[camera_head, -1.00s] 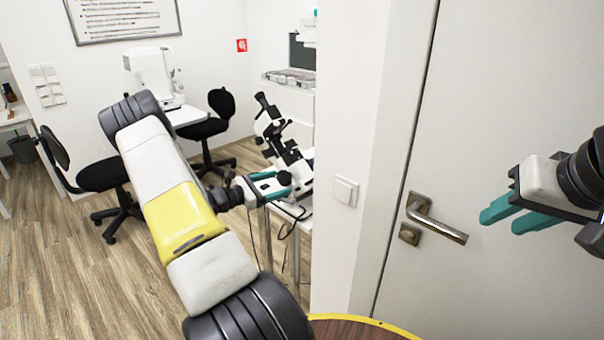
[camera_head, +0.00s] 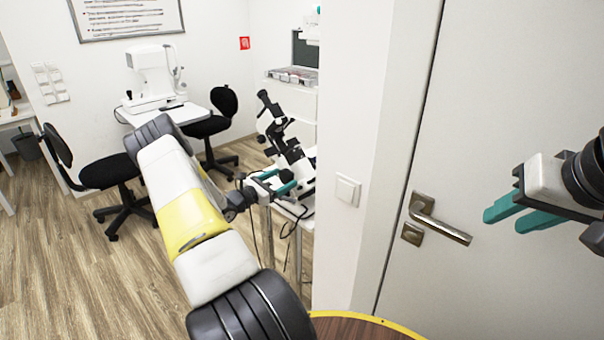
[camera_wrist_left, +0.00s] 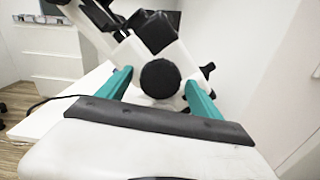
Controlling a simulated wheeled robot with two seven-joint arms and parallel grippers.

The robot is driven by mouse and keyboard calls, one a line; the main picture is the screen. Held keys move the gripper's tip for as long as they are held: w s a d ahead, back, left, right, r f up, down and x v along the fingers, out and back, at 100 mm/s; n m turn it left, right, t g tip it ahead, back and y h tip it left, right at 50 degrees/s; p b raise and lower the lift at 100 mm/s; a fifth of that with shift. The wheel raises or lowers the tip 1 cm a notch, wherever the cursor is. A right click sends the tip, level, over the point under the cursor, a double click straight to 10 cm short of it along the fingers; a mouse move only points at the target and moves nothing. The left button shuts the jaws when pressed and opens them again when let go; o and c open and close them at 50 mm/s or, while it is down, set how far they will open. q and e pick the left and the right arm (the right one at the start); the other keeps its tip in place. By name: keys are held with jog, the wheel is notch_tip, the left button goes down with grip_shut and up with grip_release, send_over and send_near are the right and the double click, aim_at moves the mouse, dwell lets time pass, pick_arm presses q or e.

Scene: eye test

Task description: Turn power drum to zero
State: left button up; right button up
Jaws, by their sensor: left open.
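A black-and-white optical instrument (camera_head: 292,150) stands tilted on a small white table at the middle. In the left wrist view its round black knob (camera_wrist_left: 160,78) faces me, with the white body (camera_wrist_left: 128,52) behind it. I cannot read any scale or marking on the knob, and cannot tell for sure that it is the power drum. My left gripper (camera_head: 279,181) is at the instrument's lower part. Its teal fingers are apart on either side of the knob, with visible gaps. My right gripper (camera_head: 505,219) is open and empty, in front of the door at right.
A white wall edge with a light switch (camera_head: 347,190) stands just right of the instrument. The door (camera_head: 520,90) has a metal handle (camera_head: 440,220). Black chairs (camera_head: 110,172) and a white device (camera_head: 150,75) are behind my left arm. Wood floor is clear at left.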

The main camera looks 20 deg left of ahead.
pick_arm(q)
jog(key=shift+c, duration=0.4)
jog(key=c, duration=1.3)
jog(key=shift+m, duration=0.4)
jog(key=m, duration=0.7)
jog(key=shift+m, duration=0.3)
jog(key=m, duration=0.4)
jog(key=shift+m, duration=2.1)
